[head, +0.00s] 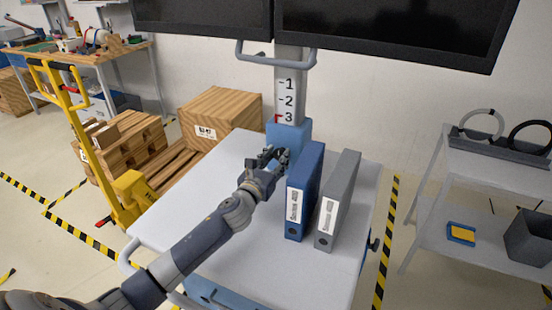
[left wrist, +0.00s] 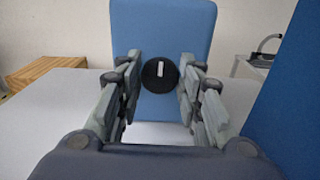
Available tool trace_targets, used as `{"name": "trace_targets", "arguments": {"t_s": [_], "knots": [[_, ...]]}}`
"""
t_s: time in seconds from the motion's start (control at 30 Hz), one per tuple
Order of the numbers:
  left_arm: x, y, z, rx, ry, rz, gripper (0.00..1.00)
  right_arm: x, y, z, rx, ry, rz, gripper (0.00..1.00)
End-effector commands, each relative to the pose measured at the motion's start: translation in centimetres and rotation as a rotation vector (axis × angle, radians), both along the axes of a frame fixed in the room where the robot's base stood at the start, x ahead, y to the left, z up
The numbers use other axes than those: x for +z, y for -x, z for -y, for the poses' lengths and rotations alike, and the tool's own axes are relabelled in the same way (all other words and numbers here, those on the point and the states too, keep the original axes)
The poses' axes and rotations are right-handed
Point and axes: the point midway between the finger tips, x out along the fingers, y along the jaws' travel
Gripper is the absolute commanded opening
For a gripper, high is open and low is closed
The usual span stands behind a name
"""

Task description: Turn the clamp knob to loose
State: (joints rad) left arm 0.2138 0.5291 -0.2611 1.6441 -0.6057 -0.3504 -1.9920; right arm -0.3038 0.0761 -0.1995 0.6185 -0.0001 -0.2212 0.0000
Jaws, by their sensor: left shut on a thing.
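The clamp knob (left wrist: 153,79) is round and black with a white mark that stands close to upright. It sits on the front of the blue clamp block (left wrist: 160,25), which also shows at the foot of the monitor post in the head view (head: 297,130). My left gripper (head: 268,157) reaches over the cart to the block. In the left wrist view its fingers (left wrist: 160,85) are shut on the knob from both sides. In the head view the gripper hides the knob. My right gripper is not in view.
A blue binder (head: 305,185) stands close to the right of my left gripper, with a grey binder (head: 338,200) beside it. They stand on the white cart top (head: 190,215). Two monitors (head: 390,30) hang above. The cart top's left side is clear.

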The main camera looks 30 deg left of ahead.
Motion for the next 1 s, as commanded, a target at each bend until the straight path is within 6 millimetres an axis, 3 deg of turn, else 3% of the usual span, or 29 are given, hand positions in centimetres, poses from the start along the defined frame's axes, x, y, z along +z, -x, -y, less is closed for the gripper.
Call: {"name": "trace_targets", "arguments": {"t_s": [0.37,1.0], "knots": [[0.08,-0.01,-0.06,0.0,0.095,0.007,0.1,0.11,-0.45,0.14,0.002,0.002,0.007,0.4],[0.13,-0.03,-0.3,0.001,0.661,0.042,0.1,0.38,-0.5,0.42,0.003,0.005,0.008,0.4]]}}
